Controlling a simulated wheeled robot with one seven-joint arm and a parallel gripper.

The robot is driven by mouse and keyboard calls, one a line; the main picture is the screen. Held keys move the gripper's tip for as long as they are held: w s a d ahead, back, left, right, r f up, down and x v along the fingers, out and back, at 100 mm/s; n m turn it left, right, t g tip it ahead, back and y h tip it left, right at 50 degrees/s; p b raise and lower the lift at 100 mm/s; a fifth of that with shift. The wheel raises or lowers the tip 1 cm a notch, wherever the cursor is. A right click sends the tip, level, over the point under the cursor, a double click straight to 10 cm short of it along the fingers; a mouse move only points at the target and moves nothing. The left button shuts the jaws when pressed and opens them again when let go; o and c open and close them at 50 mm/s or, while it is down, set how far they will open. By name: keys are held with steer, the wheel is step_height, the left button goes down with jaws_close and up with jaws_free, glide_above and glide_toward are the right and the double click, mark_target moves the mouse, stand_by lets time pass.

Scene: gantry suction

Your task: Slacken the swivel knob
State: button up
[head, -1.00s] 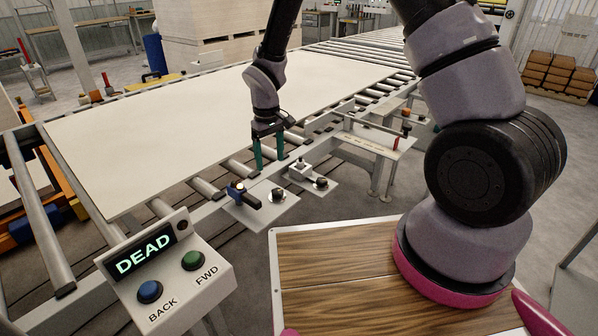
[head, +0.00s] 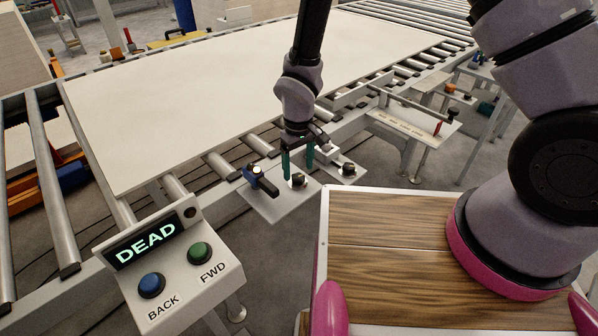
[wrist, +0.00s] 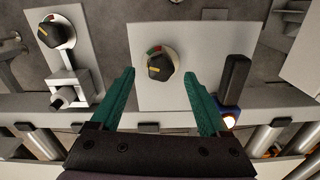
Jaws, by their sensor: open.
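A black round knob (head: 299,180) with an orange pointer mark sits on a pale plate (head: 272,205) beside the conveyor. In the wrist view this knob (wrist: 160,66) has a red and green scale behind it. A second black knob (head: 347,169) stands on a smaller plate to the right; it is at upper left in the wrist view (wrist: 55,33). No label shows which is the swivel knob. My gripper (head: 298,173) is open, pointing down at the first knob. In the wrist view the teal fingertips (wrist: 159,76) lie either side of it, with gaps; contact is not visible.
A blue and black lever (head: 260,182) and a lit lamp (head: 256,170) are close left of the gripper. A metal block (wrist: 70,92) stands by the second knob. A control box (head: 172,262) reads DEAD. A large pale sheet (head: 230,85) covers the rollers.

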mark_target(298, 180)
steer(key=shift+f, duration=1.2)
jaws_close()
steer(key=shift+n, duration=3.5)
